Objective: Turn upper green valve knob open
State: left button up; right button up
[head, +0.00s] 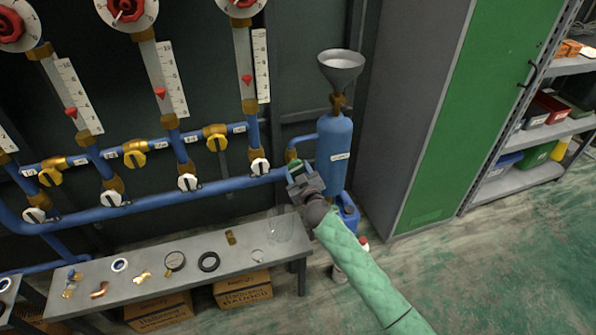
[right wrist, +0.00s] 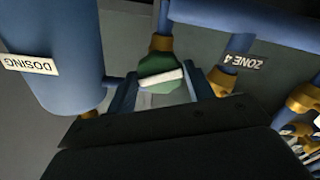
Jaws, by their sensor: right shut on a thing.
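The green valve knob (right wrist: 161,80), with a white bar across it, sits on a brass fitting of the blue pipework. In the right wrist view my right gripper (right wrist: 160,92) has one finger on each side of it and is shut on it. In the head view my right gripper (head: 299,177) is at the pipe just left of the blue dosing tank (head: 334,150), and it hides most of the knob there. I cannot tell how far the knob is turned. My left gripper is not in view.
The dosing tank also shows in the right wrist view (right wrist: 65,80), with a funnel (head: 341,68) on top in the head view. Yellow valves (head: 135,158) and white-handled valves (head: 187,182) line the pipes at left. A bench (head: 205,275) with loose parts stands below. Floor at right is clear.

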jog(key=shift+r, duration=0.15)
jog(key=shift+n+p, duration=0.35)
jog(key=shift+n, duration=0.35)
jog(key=n, duration=0.2)
jog(key=shift+n+p, duration=0.3)
jog(key=shift+n, duration=0.1)
jog(key=shift+r+n+p, duration=0.1)
jog(key=shift+n+p, duration=0.4)
jog(key=shift+n, duration=1.7)
